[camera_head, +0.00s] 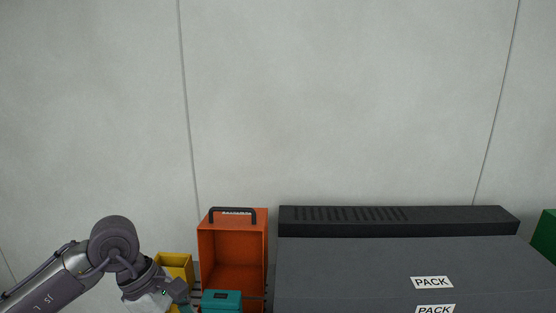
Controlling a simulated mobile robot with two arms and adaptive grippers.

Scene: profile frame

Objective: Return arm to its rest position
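My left arm comes in from the lower left. Its wrist and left gripper (180,293) are at the bottom edge, in front of the yellow bin (174,262) and just left of a teal box (221,299). The fingers are small and partly cut off by the frame, so I cannot tell whether they are open or shut, or whether they touch anything. My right arm and gripper are not in view.
An orange open-fronted case (234,246) with a black handle stands behind the teal box. A wide dark grey unit (370,262) with PACK labels fills the lower right. A green object (546,236) is at the right edge. The pale wall (330,110) behind is bare.

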